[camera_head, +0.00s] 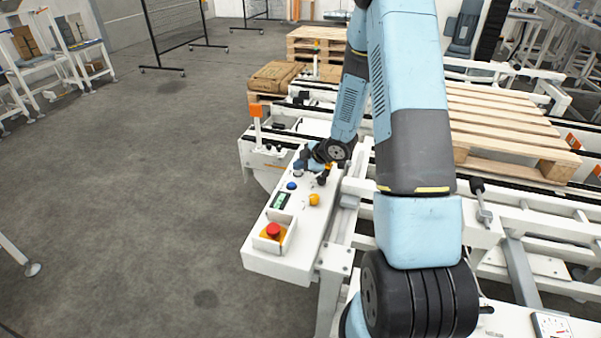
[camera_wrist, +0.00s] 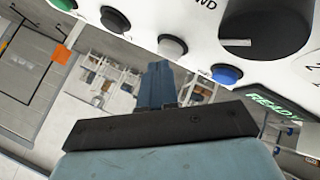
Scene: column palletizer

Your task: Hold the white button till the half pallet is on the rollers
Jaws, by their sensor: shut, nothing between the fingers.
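The white button (camera_wrist: 172,46) is on the control panel (camera_wrist: 145,12) in the wrist view, between a black button (camera_wrist: 115,18) and a blue button (camera_wrist: 226,74). My gripper (camera_wrist: 158,68) is shut and empty, with its tips just below the white button in the picture; I cannot tell whether they touch it. In the head view my gripper (camera_head: 303,164) is at the far end of the white control box (camera_head: 285,265), and the white button cannot be made out. A wooden pallet (camera_head: 505,120) lies on the conveyor at right. Smaller wooden boards (camera_head: 274,76) lie further left; I cannot tell which is the half pallet.
The box also carries a red emergency stop (camera_head: 273,229), an orange button (camera_head: 314,199) and a green display (camera_head: 281,200) that reads READY in the wrist view (camera_wrist: 275,108). An orange-topped post (camera_head: 257,120) stands beside the conveyor.

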